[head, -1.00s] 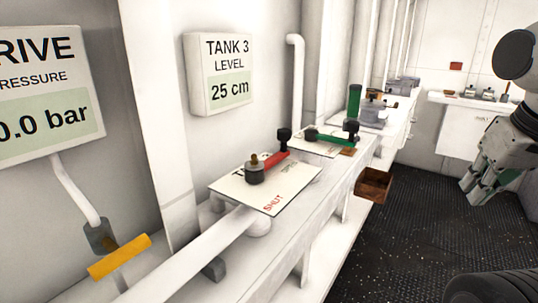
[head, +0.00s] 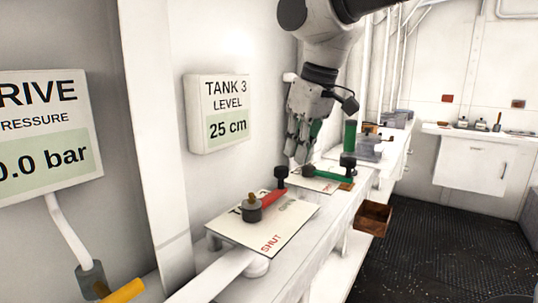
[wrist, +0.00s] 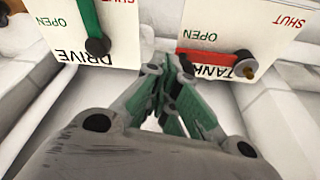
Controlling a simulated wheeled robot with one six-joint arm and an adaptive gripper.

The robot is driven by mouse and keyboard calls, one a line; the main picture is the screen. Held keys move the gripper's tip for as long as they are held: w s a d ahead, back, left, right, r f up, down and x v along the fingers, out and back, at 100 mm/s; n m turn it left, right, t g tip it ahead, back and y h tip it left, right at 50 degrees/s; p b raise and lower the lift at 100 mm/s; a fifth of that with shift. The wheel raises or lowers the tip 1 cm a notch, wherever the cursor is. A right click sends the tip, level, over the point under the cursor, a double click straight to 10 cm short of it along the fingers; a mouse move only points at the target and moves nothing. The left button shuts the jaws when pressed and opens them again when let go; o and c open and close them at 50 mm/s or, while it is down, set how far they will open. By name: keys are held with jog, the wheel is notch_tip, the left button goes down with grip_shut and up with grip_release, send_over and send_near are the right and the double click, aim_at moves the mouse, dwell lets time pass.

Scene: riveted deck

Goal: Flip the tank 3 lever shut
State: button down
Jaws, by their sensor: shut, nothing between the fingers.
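The tank 3 lever is a red bar (head: 270,199) with a grey hub and a dark upright knob. It sits on a white plate (head: 240,232) marked OPEN and SHUT, below the TANK 3 sign. In the wrist view the red lever (wrist: 208,58) lies along the plate's edge beside OPEN, away from SHUT. My gripper (head: 299,158) is shut and empty, fingers pointing down, above the bench near the knob end. In the wrist view my gripper (wrist: 170,68) overlaps the lever's knob end, partly hiding it. I cannot tell whether they touch.
A green lever (head: 330,175) on the DRIVE plate (wrist: 120,50) lies just beyond, close to my fingers. A TANK 3 LEVEL sign (head: 219,112) reads 25 cm. A brown open box (head: 373,219) hangs at the bench front. The dark floor (head: 430,250) at right is clear.

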jog(key=w+a+r, duration=0.1)
jog(key=a+r, duration=0.5)
jog(key=r, duration=0.2)
jog(key=shift+w+a+n+y, duration=0.25)
jog(key=shift+w+n+y, duration=0.05)
jog(key=shift+w+y, duration=0.1)
jog(key=shift+f, duration=0.15)
notch_tip(320, 180, down, 9)
jog(key=shift+w+a+f, duration=0.1)
jog(key=shift+s+d+f, duration=0.1)
jog(key=shift+s+d, duration=0.25)
jog(key=shift+d, duration=0.05)
jog(key=shift+s, duration=0.1)
